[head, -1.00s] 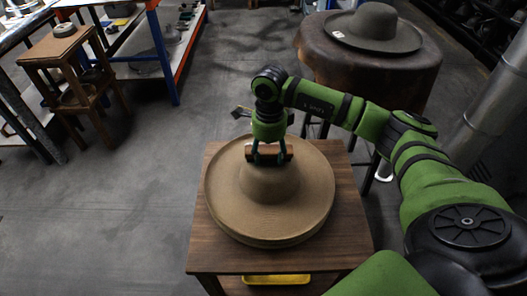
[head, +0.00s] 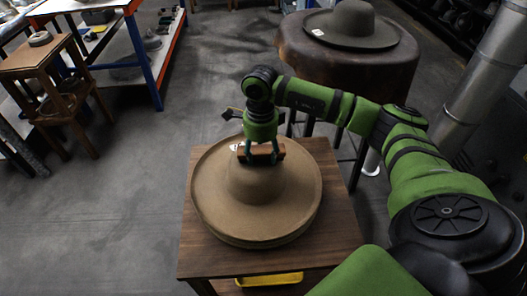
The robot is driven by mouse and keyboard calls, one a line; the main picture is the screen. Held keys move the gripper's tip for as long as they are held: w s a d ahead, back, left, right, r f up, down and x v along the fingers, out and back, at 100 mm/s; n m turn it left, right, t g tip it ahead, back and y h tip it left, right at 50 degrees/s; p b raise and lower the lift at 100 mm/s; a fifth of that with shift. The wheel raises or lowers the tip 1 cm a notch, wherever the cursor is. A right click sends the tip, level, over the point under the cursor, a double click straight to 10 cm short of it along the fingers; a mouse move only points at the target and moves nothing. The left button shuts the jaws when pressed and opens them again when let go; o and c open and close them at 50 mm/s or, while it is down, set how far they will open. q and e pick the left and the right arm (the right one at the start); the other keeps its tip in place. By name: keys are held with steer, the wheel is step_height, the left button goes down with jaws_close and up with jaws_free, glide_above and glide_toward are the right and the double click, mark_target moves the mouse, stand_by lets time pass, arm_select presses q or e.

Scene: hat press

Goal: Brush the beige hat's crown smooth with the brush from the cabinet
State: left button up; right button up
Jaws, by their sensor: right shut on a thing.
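The beige hat (head: 256,212) lies crown up on the wooden cabinet (head: 335,235), with a wide round brim. My right gripper (head: 261,158) points down over the far side of the crown (head: 254,184). It is shut on the brush (head: 268,152), a reddish-brown block held crosswise. The brush is at the top of the crown or just above it; its underside is hidden, so I cannot tell whether it touches. My left gripper is out of view.
A dark grey hat (head: 352,28) lies on a round brown table (head: 345,70) behind. A yellow tray (head: 268,280) shows low in the cabinet. A wooden stool (head: 45,75) and a blue-framed workbench (head: 155,55) stand at left. The floor at left is clear.

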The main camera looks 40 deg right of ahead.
steer(key=shift+w+a+f, duration=0.1)
steer(key=shift+w+a, duration=0.35)
steer(key=shift+a, duration=0.4)
steer(key=shift+w+a, duration=0.45)
steer(key=shift+a, duration=0.4)
steer(key=shift+d, duration=0.1)
steer(key=shift+s+d+b, duration=0.2)
steer(key=shift+s+d, duration=0.4)
steer(key=shift+d, duration=0.35)
steer(key=shift+s+d+b, duration=0.15)
steer(key=shift+s+d, duration=0.4)
steer(key=shift+d, duration=0.4)
steer(key=shift+a, duration=0.1)
steer(key=shift+w+a, duration=0.6)
steer(key=shift+a, duration=0.35)
steer(key=shift+w+a, duration=0.55)
steer(key=shift+a, duration=0.35)
steer(key=shift+d, duration=0.1)
steer(key=shift+s+d+b, duration=0.2)
steer(key=shift+s+d, duration=0.4)
steer(key=shift+d, duration=0.35)
steer(key=shift+s+d+b, duration=0.15)
steer(key=shift+s+d, duration=0.4)
steer(key=shift+d, duration=0.35)
